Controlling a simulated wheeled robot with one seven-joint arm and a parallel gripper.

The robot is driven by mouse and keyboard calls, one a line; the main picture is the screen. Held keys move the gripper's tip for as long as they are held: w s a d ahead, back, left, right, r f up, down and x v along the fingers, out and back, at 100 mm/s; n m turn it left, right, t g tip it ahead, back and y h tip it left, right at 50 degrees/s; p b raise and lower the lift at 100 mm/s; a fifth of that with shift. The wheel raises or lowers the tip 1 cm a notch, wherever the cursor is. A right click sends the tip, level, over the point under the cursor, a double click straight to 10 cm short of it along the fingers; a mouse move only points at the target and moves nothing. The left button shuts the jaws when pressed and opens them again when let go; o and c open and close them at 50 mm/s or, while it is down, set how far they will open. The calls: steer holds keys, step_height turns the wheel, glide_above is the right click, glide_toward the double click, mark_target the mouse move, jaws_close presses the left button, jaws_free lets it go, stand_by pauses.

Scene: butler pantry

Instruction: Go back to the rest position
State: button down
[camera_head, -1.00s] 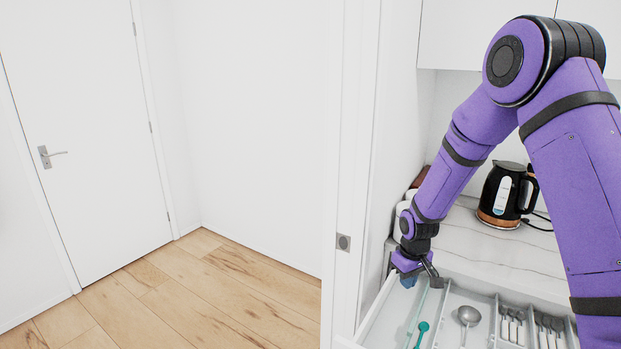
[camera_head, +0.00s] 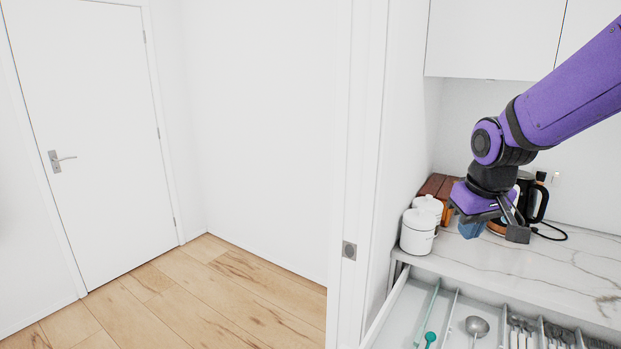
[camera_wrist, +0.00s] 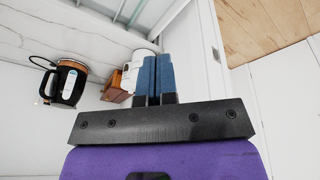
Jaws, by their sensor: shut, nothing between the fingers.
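My gripper (camera_head: 490,230) is in the air in front of the marble counter, above the open drawer, in the head view. It holds nothing. In the wrist view its two blue fingertips (camera_wrist: 156,75) are together. My purple arm reaches in from the upper right of the head view. The open drawer (camera_head: 405,310) lies below the gripper, with a grey ladle (camera_head: 477,325) and a teal utensil (camera_head: 430,338) in its compartments.
White canisters (camera_head: 418,230) and a wooden block (camera_head: 438,186) stand on the counter (camera_head: 570,265) left of the gripper. A black kettle (camera_head: 541,200) is partly hidden behind it. Upper cabinets (camera_head: 490,40) hang above. A door frame (camera_head: 350,170) borders the left; the wooden floor (camera_head: 200,300) is clear.

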steer(key=s+r+m+t, duration=0.1)
steer(key=s+r, duration=0.3)
steer(key=s, duration=0.6)
steer(key=s+r+m+t, duration=0.1)
steer(key=s+r, duration=0.3)
steer(key=s, duration=0.6)
steer(key=shift+s+d+r, duration=0.35)
steer(key=shift+d, duration=0.1)
